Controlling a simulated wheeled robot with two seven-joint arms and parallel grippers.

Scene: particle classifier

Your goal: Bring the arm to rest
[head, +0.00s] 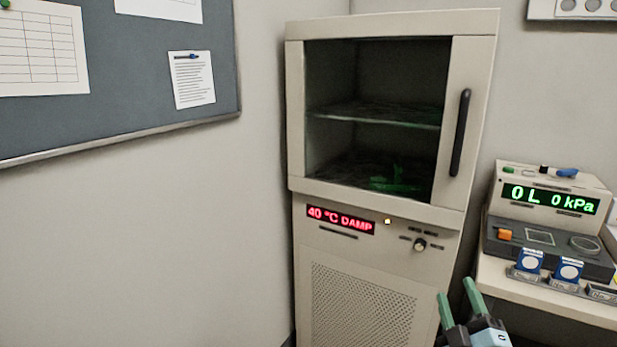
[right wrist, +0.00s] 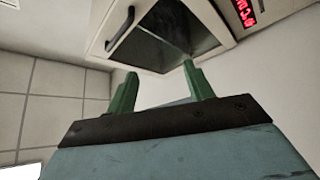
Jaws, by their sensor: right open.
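My right gripper (head: 456,298) is at the lower right of the head view, in front of the cabinet's lower right side. Its two green fingers stand apart with nothing between them. The right wrist view shows the same open, empty fingers (right wrist: 158,85), with the cabinet beyond them. The cabinet (head: 375,270) is a beige upright unit with a glass door, a black handle (head: 460,132) and a red display (head: 341,219) reading "40 °C DAMP". My left gripper is in neither view.
To the right, a bench (head: 545,300) carries an instrument (head: 550,195) with a green display reading "0 L 0 kPa" and blue-and-white round items (head: 530,261) in a holder. A pinboard (head: 120,110) hangs on the left wall. The floor is not visible.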

